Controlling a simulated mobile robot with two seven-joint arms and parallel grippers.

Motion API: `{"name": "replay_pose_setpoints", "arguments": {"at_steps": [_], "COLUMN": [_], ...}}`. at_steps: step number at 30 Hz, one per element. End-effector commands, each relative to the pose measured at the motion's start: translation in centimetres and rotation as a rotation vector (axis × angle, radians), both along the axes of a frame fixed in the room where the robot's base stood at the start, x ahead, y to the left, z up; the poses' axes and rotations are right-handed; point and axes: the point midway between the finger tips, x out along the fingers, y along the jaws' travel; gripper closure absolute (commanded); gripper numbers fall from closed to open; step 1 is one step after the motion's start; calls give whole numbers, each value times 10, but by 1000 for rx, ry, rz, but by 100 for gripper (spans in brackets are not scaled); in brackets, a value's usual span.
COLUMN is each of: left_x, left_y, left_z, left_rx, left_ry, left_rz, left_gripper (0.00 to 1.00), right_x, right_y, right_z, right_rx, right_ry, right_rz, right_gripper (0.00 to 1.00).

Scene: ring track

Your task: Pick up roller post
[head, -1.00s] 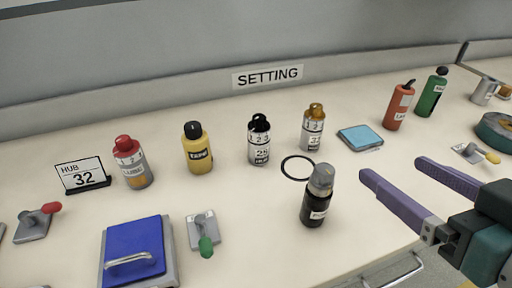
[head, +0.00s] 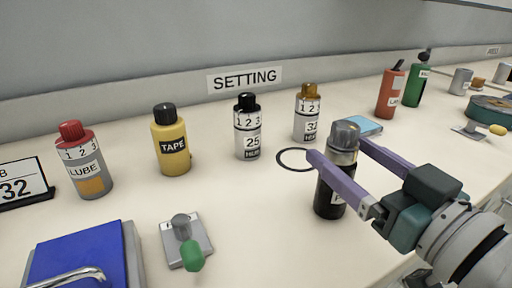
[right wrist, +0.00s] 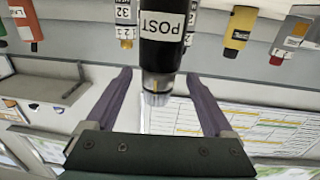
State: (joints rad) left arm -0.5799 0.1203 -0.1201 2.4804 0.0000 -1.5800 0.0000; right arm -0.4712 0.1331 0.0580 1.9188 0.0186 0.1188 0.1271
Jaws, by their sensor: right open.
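The roller post (head: 330,190) is a black cylinder with a clear grey cap, upright on the bench in the head view. In the right wrist view it appears upside down, and its label reads POST (right wrist: 163,28). My right gripper (head: 337,149) is open, with one purple finger in front of the post and the other behind it, at cap height. In the right wrist view the cap (right wrist: 157,88) lies between the two fingers (right wrist: 157,74), with a gap on both sides. My left gripper is not in view.
A thin black ring (head: 279,160) lies just left of the post. Silver bottles marked 25 (head: 247,128) and 32 (head: 307,113) stand behind. A yellow TAPE bottle (head: 170,140), a LUBE bottle (head: 84,162) and a green-handled lever (head: 187,243) are further left. A blue pad (head: 364,125) lies behind the gripper.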

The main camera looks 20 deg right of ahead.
Motion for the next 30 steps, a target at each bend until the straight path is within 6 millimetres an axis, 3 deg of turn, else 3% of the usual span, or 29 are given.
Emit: {"name": "replay_pose_setpoints", "arguments": {"at_steps": [9, 18, 30], "left_x": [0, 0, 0], "left_y": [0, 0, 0], "left_z": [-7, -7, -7], "left_rx": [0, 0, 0], "left_ry": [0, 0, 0], "left_rz": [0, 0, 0], "left_gripper": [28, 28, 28], "right_x": [44, 49, 49], "right_y": [-2, -2, -2], "right_z": [2, 2, 2], "right_rx": [-1, -1, -1], "right_ry": [-4, 0, -1], "right_rz": [1, 1, 1], "right_gripper": [13, 13, 58]}}
